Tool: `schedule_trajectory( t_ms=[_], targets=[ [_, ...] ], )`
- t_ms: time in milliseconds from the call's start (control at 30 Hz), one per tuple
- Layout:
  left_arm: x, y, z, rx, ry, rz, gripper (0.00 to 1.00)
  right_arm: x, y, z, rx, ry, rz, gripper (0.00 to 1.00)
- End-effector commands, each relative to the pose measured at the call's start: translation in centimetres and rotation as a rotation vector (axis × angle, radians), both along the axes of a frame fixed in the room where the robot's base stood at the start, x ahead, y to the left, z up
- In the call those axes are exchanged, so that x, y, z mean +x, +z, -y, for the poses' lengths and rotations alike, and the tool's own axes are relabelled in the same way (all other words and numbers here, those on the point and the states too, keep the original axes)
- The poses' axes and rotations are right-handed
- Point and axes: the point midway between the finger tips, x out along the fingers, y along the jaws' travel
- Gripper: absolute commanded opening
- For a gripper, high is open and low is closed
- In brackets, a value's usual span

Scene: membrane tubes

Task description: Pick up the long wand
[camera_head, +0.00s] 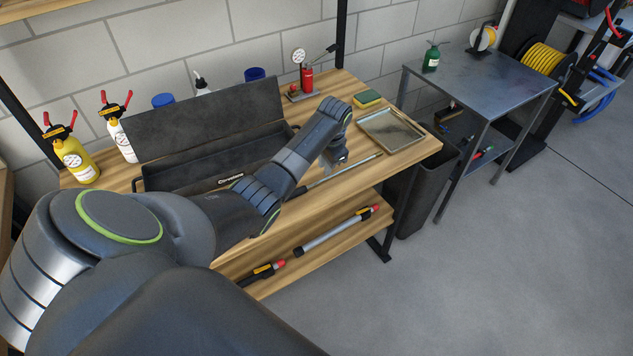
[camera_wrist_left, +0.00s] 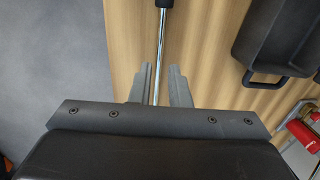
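A long thin metal wand (camera_head: 335,175) with a dark handle lies on the wooden bench top, along its front edge. My left gripper (camera_head: 335,160) is low over the bench at the wand's middle. In the left wrist view the shiny wand (camera_wrist_left: 160,50) runs between the two grey fingers of the left gripper (camera_wrist_left: 160,80), its black part at the top edge. The fingers are apart, with a gap visible beside the wand. I cannot tell the height of the fingers over the bench. My right gripper is not in view.
An open black toolbox (camera_head: 190,160) stands left of my arm. A metal tray (camera_head: 391,131) and a sponge (camera_head: 367,98) lie to the right. A red-and-grey tool (camera_head: 335,232) lies on the lower shelf. A dark bin (camera_head: 425,195) stands by the bench's right end.

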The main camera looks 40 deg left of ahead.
Motion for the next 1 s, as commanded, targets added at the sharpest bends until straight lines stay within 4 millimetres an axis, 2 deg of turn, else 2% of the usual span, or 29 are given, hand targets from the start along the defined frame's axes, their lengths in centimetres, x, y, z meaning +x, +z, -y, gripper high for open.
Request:
schedule_trajectory(
  t_ms=[267, 633, 1000],
  targets=[
    [0.0, -1.5, -0.2, -0.001, 0.000, -0.003, 0.16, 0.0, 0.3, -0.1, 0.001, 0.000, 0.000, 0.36],
    [0.2, -5.4, -0.8, 0.000, -0.001, -0.001, 0.16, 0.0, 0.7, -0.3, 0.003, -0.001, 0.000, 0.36],
    [0.2, -6.1, -0.9, 0.000, -0.001, 0.001, 0.16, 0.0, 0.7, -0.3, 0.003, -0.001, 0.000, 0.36]
  ],
)
